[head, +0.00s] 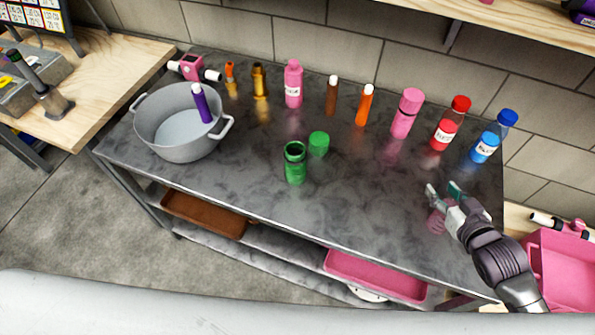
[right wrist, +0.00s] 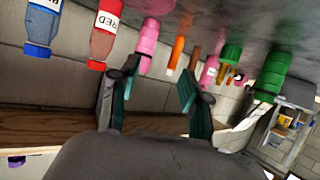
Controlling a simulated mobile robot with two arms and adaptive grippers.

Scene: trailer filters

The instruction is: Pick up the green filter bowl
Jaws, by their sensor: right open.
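A green open-topped ribbed container (head: 295,163), which looks like the filter bowl, stands upright near the middle of the grey table. It also shows upside down at the right of the right wrist view (right wrist: 270,78). A shorter green cap-like piece (head: 319,144) stands just behind it to the right, apparently apart from it. My right gripper (head: 443,190) is open and empty over the table's right part, well to the right of both green pieces. Its two fingers also show in the right wrist view (right wrist: 158,80). My left gripper is not in view.
A grey pot (head: 168,142) with a purple marker-like item (head: 201,103) stands at the left. Several bottles and tubes line the back, including a red bottle (head: 450,123) and a blue bottle (head: 486,147). The table between the green pieces and my right gripper is clear.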

